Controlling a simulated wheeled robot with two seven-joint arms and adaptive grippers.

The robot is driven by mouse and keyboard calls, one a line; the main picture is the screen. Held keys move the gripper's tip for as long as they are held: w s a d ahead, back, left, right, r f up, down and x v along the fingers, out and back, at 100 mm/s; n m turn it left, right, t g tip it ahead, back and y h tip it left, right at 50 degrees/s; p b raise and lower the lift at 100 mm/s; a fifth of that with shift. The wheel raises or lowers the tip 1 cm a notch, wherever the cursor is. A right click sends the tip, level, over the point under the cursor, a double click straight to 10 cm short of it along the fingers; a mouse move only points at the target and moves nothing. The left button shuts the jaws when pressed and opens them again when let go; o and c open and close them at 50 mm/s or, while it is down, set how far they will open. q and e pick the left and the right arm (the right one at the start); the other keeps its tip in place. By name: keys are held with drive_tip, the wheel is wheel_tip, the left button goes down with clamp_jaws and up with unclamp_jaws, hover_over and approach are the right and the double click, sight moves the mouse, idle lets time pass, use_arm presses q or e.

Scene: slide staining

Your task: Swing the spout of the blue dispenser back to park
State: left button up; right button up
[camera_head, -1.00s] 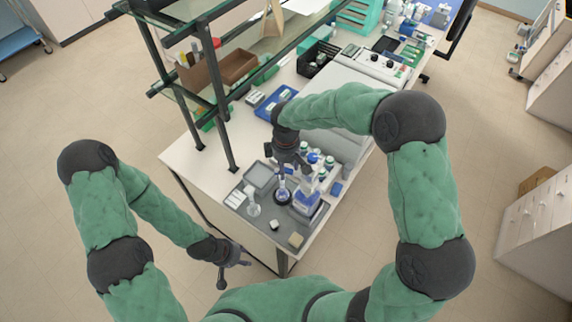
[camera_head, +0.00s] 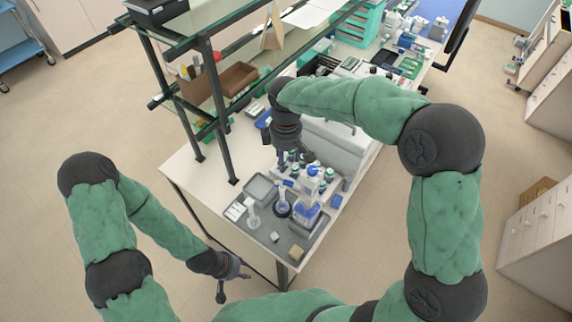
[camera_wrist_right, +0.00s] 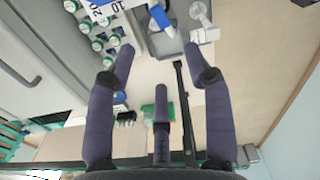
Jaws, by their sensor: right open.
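The blue dispenser (camera_head: 307,210) is a bottle with blue contents and a pale upper part with a blue top, standing upright on the grey tray (camera_head: 262,232). Beside it, to its left, a flask with blue liquid (camera_head: 282,208) stands in a dark ring. The spout's exact direction is too small to tell. My right gripper (camera_head: 284,160) is above and behind the dispenser, apart from it. In the right wrist view it (camera_wrist_right: 160,70) is open and empty, with a blue part (camera_wrist_right: 160,15) beyond its fingers. My left gripper (camera_head: 233,278) is open and empty, off the table's front left.
A clear flask (camera_head: 252,215) and a small beige block (camera_head: 296,252) are on the tray. Green-capped bottles (camera_wrist_right: 100,45) stand close behind the dispenser. The shelf frame's posts (camera_head: 221,120) rise left of my right gripper.

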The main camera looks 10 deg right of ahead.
sight(289, 186)
drive_tip(key=shift+r, duration=0.4)
drive_tip(key=shift+w, duration=0.1)
drive_tip(key=c, duration=0.6)
drive_tip(key=shift+w+d+m, duration=0.15)
drive_tip(key=shift+w+m, duration=0.05)
drive_tip(key=shift+m, duration=0.4)
clamp_jaws()
drive_tip(key=w+d+f+m+g+y+b, duration=0.15)
drive_tip(key=w+d+m+b, duration=0.45)
drive_tip(key=m, duration=1.1)
drive_tip(key=s+a+f+p, duration=0.4)
drive_tip(key=f, duration=0.5)
drive_tip(key=shift+s+a+f+g, duration=0.15)
drive_tip(key=shift+a+f+g, duration=0.05)
drive_tip(key=shift+f+g, duration=0.2)
